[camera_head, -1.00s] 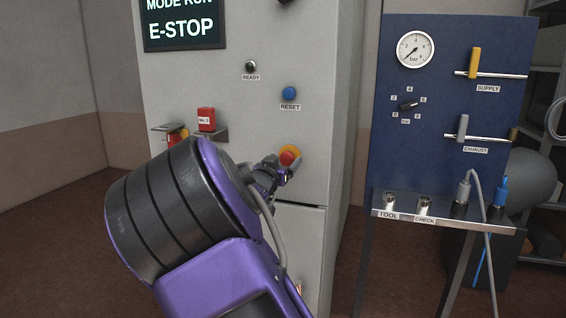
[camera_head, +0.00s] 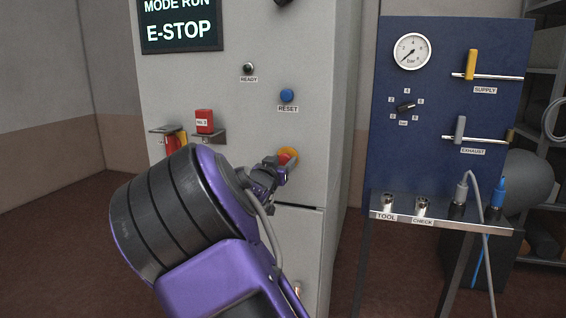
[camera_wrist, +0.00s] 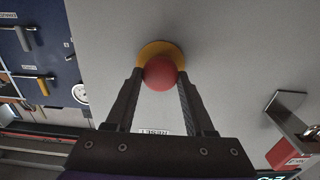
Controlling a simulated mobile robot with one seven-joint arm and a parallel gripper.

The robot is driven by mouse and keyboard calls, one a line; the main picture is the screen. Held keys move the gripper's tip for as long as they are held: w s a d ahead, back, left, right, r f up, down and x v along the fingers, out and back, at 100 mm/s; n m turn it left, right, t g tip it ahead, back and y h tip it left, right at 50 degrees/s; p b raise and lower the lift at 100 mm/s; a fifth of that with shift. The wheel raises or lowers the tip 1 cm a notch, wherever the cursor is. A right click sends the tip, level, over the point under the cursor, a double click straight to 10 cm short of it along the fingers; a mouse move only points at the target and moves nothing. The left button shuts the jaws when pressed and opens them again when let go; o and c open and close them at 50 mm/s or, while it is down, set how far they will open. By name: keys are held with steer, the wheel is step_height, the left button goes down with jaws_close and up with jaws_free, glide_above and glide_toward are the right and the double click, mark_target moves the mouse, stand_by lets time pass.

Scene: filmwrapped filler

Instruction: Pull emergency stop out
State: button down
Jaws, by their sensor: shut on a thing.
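The emergency stop is a red mushroom button (camera_wrist: 160,73) on a yellow round base (camera_head: 288,153), on the front of the grey cabinet (camera_head: 240,130). In the wrist view its yellow collar (camera_wrist: 161,46) shows behind the red head. My gripper (camera_wrist: 160,76) has one finger on each side of the red head, shut on it. In the head view my gripper (camera_head: 282,165) covers part of the button. The display (camera_head: 180,27) on the cabinet reads "MODE RUN" and "E-STOP".
Above the stop are a blue RESET button (camera_head: 287,95) and a dark READY lamp (camera_head: 249,68). A blue panel (camera_head: 450,120) with gauge and valves stands at right.

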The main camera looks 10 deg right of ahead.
steer(key=shift+p+v, duration=0.55)
steer(key=shift+v, duration=0.25)
steer(key=shift+s+a, duration=0.1)
steer(key=shift+s, duration=0.05)
steer(key=shift+f, duration=0.15)
steer(key=shift+c, duration=1.4)
jaws_free()
steer(key=p+v, duration=0.2)
steer(key=v, duration=1.5)
steer(key=shift+s+a, duration=0.15)
steer(key=shift+s, duration=0.1)
